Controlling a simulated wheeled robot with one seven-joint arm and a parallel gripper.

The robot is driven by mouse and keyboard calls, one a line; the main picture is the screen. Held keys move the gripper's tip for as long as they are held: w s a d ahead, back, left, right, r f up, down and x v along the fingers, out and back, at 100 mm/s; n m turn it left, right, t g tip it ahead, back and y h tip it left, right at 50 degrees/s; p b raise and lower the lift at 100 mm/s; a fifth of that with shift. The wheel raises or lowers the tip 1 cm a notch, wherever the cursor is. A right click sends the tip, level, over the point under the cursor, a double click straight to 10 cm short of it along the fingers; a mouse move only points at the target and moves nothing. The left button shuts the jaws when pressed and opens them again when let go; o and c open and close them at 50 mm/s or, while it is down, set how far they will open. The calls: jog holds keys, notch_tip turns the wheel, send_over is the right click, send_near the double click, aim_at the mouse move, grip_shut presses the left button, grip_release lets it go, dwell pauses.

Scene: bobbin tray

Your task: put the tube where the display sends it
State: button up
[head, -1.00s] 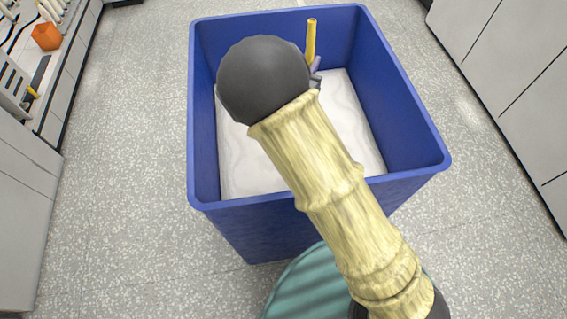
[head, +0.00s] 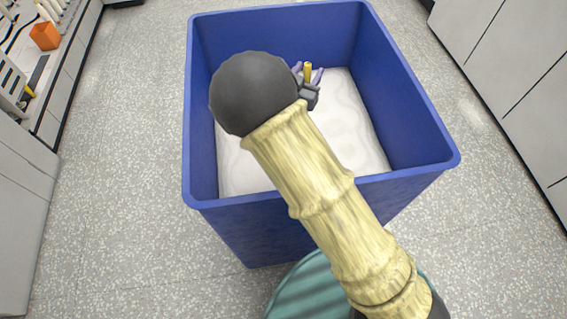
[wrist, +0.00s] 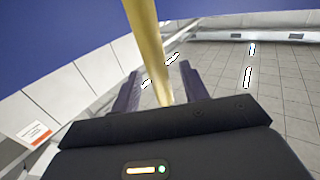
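The yellow tube (head: 308,68) is in my gripper (head: 309,76), over the inside of the blue bin. In the wrist view the tube (wrist: 147,45) runs up from between the two purple fingers of my gripper (wrist: 160,88), and its upper end is cut off by the frame. The gripper is shut on it. In the head view the tube looks short, pointing largely toward the camera. My arm hides part of the bin. No display shows in these frames.
The large blue bin (head: 420,173) has high walls and a pale white bottom (head: 350,130), with nothing visible lying on it. A counter at the left holds an orange container (head: 45,36) and racks. Grey cabinets (head: 500,70) stand at the right.

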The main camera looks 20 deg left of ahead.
jog(key=shift+s, duration=0.1)
jog(key=s, duration=1.1)
jog(key=shift+s+a, duration=0.3)
jog(key=shift+s, duration=0.1)
jog(key=shift+r, duration=0.1)
dwell(0.4)
